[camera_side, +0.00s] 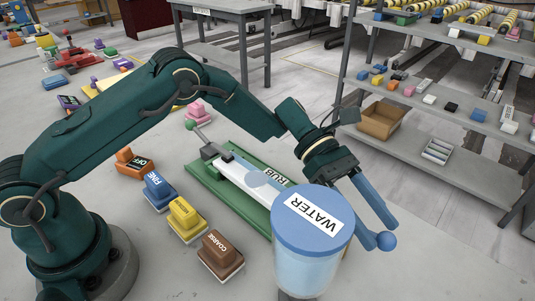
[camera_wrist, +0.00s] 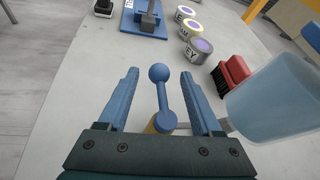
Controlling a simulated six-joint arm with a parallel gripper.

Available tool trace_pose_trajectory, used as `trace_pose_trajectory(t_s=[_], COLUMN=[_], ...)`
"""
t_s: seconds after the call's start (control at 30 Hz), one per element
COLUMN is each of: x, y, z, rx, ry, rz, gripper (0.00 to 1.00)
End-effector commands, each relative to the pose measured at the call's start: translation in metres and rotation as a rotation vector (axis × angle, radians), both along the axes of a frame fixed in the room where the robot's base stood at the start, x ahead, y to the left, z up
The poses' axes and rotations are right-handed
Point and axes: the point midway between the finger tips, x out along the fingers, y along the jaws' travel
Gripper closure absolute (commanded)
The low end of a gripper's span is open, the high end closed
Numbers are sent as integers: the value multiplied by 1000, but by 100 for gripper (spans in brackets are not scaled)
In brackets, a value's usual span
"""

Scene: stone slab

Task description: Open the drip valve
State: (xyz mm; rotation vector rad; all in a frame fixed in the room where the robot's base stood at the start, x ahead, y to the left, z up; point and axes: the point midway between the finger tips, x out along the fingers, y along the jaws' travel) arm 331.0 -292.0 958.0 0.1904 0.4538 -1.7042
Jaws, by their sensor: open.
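The water tank (camera_side: 287,264) is a translucent blue cylinder with a blue lid marked WATER; it also shows at the right in the wrist view (camera_wrist: 272,103). The drip valve's handle is a blue lever (camera_wrist: 162,100) with a round knob (camera_wrist: 158,73), beside the tank. In the side view my gripper (camera_side: 381,236) reaches down past the tank's right side. The lever's base is partly hidden by my gripper.
A green tray (camera_side: 212,176) holds a pale slab marked RUB behind the tank. OFF, FINE and COARSE blocks (camera_side: 221,252) stand to its left. The wrist view shows a red brush (camera_wrist: 232,73) and round tins (camera_wrist: 197,48) ahead. Shelves (camera_side: 430,160) stand at the right.

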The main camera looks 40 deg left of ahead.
Motion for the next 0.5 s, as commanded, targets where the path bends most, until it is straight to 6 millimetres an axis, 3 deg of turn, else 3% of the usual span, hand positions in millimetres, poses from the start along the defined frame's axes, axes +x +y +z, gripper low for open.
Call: trace_pose_trajectory(t_s=[0.2,0.5], x=[6,6], y=[25,31], z=[11,13], rx=[-1,-1], ry=[-2,1], rz=[2,-1], gripper=[34,34])
